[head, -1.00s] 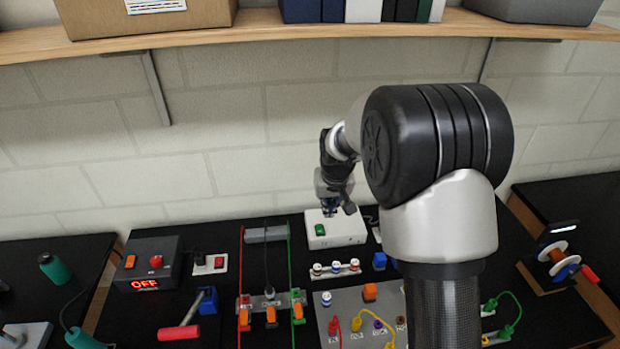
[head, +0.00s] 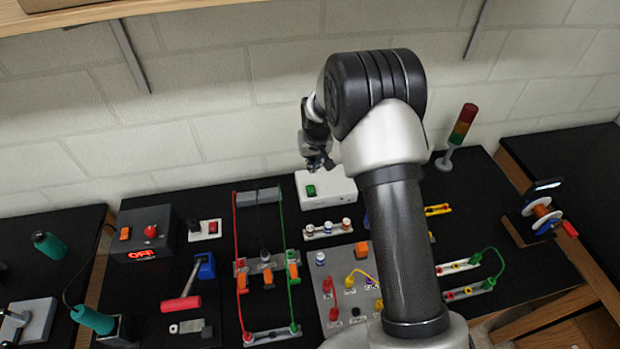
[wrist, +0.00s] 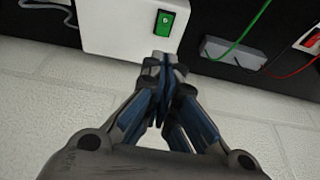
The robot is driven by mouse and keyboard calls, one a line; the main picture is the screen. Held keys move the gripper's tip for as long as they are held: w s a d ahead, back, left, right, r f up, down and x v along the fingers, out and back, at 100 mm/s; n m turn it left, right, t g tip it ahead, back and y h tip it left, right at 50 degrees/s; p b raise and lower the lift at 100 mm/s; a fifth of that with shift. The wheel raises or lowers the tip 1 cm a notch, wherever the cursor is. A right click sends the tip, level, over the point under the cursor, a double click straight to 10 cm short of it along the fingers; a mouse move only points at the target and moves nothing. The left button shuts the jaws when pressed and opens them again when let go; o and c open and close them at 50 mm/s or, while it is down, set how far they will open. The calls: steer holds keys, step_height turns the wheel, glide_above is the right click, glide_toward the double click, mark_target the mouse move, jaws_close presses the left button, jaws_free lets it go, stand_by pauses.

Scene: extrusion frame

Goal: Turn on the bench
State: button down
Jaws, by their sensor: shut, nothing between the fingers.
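The bench's dark grey control box (head: 140,248) stands at the left of the black bench top in the head view. It has a red OFF display (head: 142,254), a red round button (head: 151,231) and an orange switch (head: 125,233). A white box (head: 338,191) with a green rocker switch (head: 311,190) stands at the back centre. My gripper (head: 320,166) is shut and empty, above the back part of the white box. In the wrist view, its closed fingertips (wrist: 164,60) appear just below the green switch (wrist: 164,24). I cannot tell whether they touch the box.
A red-handled lever (head: 181,304), a small panel with a red switch (head: 205,228) and orange-switch modules (head: 267,277) with cables lie on the bench. A stack light (head: 463,125) stands at the back right. The wall is close behind, with a shelf (head: 90,15) above.

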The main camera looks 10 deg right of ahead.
mark_target(310, 185)
steer(key=x, duration=1.1)
steer(key=shift+w+f, duration=0.1)
steer(key=shift+f, duration=0.25)
steer(key=shift+w+f+b, duration=0.2)
steer(key=shift+f+b, duration=0.3)
steer(key=shift+b, duration=0.45)
steer(key=shift+r, duration=0.15)
steer(key=shift+s+r+p, duration=0.4)
steer(key=shift+s+p, duration=0.2)
steer(key=shift+s, duration=0.15)
